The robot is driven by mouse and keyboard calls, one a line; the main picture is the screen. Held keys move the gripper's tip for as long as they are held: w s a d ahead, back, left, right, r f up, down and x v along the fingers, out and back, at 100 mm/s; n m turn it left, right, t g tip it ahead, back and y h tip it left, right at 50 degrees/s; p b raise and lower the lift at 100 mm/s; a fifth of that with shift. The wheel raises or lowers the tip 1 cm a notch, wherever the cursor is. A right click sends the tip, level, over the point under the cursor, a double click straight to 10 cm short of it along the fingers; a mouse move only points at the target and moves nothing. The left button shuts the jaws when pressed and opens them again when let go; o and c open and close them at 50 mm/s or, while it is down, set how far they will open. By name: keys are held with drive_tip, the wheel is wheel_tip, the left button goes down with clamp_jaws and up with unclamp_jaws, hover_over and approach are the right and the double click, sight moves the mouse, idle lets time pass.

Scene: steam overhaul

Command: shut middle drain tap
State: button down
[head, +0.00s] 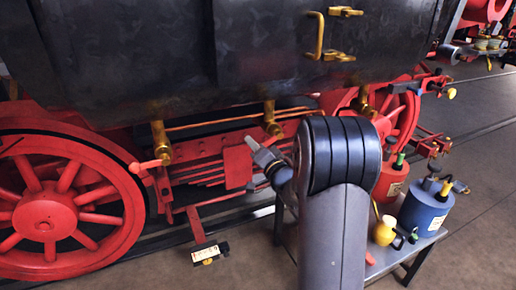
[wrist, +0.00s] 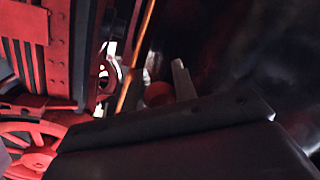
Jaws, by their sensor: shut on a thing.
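The middle drain tap (head: 270,116) is a brass fitting hanging under the dark tank, between two similar brass taps. My gripper (head: 252,143) is just below and left of it, with grey fingers pointing up and left. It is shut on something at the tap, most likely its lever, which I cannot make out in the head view. In the wrist view a dull red rounded piece (wrist: 158,93) shows beside a pale finger; the gripper's dark body hides most of the grip.
The left brass tap (head: 160,140) has a red lever pointing left and down. A red spoked wheel (head: 52,215) stands at left. A bench (head: 415,245) at right carries a blue can (head: 424,208), a red can (head: 392,180) and a yellow jug.

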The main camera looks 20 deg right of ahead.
drive_tip(key=shift+a+r+m+t+h+p, duration=0.2)
drive_tip(key=shift+r+m, duration=0.4)
drive_tip(key=shift+m, duration=0.45)
drive_tip(key=shift+r+m+h+p, duration=0.15)
drive_tip(key=shift+r+m+h, duration=0.3)
drive_tip(key=shift+m, duration=0.55)
drive_tip(key=shift+a+r+m+t+h+p, duration=0.15)
drive_tip(key=shift+r+m, duration=0.55)
drive_tip(key=shift+m, duration=0.35)
drive_tip(key=shift+d+r, duration=0.1)
drive_tip(key=c, duration=1.1)
unclamp_jaws()
drive_tip(key=shift+c, duration=0.2)
drive_tip(key=b+v, duration=0.2)
drive_tip(key=v, duration=0.9)
